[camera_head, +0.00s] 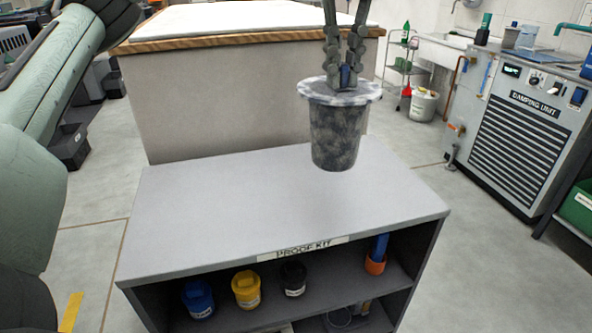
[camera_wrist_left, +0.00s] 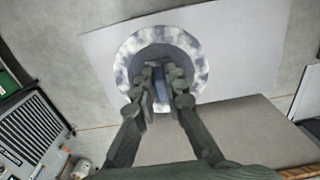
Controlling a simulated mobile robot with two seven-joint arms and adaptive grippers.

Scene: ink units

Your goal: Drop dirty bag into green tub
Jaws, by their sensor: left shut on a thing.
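My left gripper (camera_head: 345,78) comes down from the top of the head view with its fingers shut on a small blue piece in the middle of a dark, mottled grey, bucket-shaped thing with a pale, blotchy brim, which I take to be the dirty bag (camera_head: 337,135). The bag is upright over the back of the grey shelf top; I cannot tell whether it touches it. In the left wrist view the bag's round brim (camera_wrist_left: 198,52) surrounds the fingertips (camera_wrist_left: 160,82). A green tub (camera_head: 577,210) shows partly at the right edge, low beside the damping unit. My right gripper is not in view.
The grey shelf unit (camera_head: 230,215), labelled PROOF KIT, has a clear top; blue, yellow and black pots stand inside. A wide pale bench (camera_head: 230,95) stands behind. The damping unit (camera_head: 530,125) and a sink (camera_head: 445,50) are at right, with free floor (camera_head: 490,250) between.

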